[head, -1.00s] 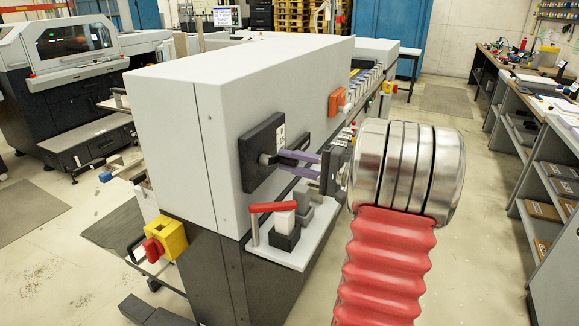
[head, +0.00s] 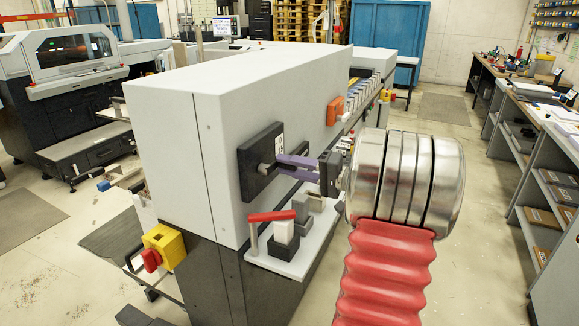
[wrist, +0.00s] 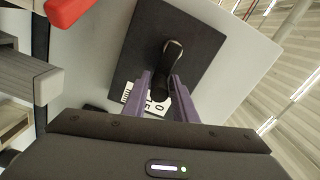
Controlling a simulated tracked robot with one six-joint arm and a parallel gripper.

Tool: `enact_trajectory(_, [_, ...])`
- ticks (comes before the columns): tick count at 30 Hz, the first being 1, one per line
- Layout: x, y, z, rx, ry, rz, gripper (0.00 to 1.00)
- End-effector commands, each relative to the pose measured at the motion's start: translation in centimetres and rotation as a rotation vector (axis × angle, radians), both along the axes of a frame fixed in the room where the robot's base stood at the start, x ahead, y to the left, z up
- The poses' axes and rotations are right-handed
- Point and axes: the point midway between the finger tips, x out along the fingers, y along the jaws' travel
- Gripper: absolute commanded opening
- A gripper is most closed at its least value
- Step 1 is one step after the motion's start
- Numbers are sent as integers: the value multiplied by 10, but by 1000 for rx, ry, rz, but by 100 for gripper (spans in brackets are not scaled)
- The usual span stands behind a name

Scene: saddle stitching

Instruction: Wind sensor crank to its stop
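The sensor crank (wrist: 171,57) is a dark arm with a rounded end on a square black plate (wrist: 135,62). The plate (head: 258,150) stands on the near side of the light grey machine housing, and the crank's metal part (head: 266,169) shows at it in the head view. My gripper (wrist: 160,82) has its two purple fingers on either side of the crank's near end, seemingly shut on it. Finger contact is partly hidden. In the head view my gripper (head: 281,166) reaches left to the plate. Part of a white scale with digits shows below the crank.
A red-topped lever (head: 272,216) and grey blocks stand on a ledge below the plate. An orange box (head: 335,110) is further along the housing. A yellow box with a red knob (head: 164,246) is at the lower left. Floor at the right is open before the shelves.

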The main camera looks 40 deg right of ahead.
Motion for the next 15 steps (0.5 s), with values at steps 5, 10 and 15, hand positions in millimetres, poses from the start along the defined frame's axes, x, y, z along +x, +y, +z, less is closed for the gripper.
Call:
enact_trajectory(5, [0,2,-3,2,5,4,37])
enact_trajectory(10, [0,1,-2,3,4,1,38])
enact_trajectory(15, [-3,-1,-1,2,3,0,38])
